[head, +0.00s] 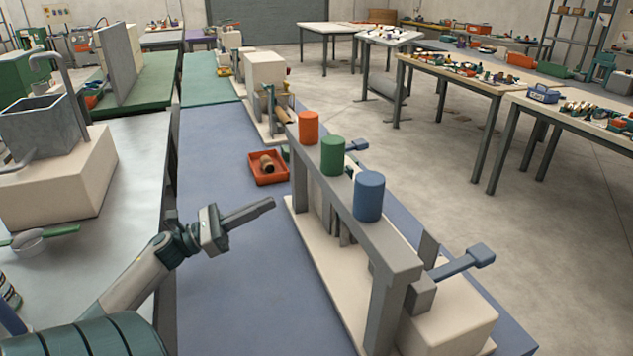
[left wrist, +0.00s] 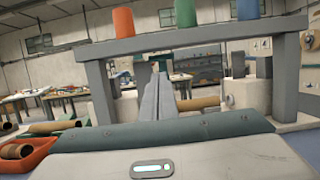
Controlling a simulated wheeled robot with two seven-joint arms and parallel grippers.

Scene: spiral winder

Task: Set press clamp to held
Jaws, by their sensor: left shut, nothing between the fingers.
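A grey frame (head: 365,222) spans a pale base on the blue bench. Orange (head: 308,128), green (head: 332,155) and blue (head: 368,196) cylinders stand on its top beam. A lever with a blue end (head: 465,262) juts out at the frame's near right. Another blue-ended lever (head: 355,146) shows behind the beam. No label shows which one is the press clamp. My left gripper (head: 268,205) is shut and empty, left of the frame and apart from it. In the left wrist view its fingers (left wrist: 157,97) point toward the frame's opening. My right gripper is not in view.
A red tray (head: 268,180) with brown rolls sits on the bench left of the frame. A pale machine (head: 265,72) stands farther back. A grey tank on a block (head: 45,130) is on the left table. The near bench surface (head: 235,290) is clear.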

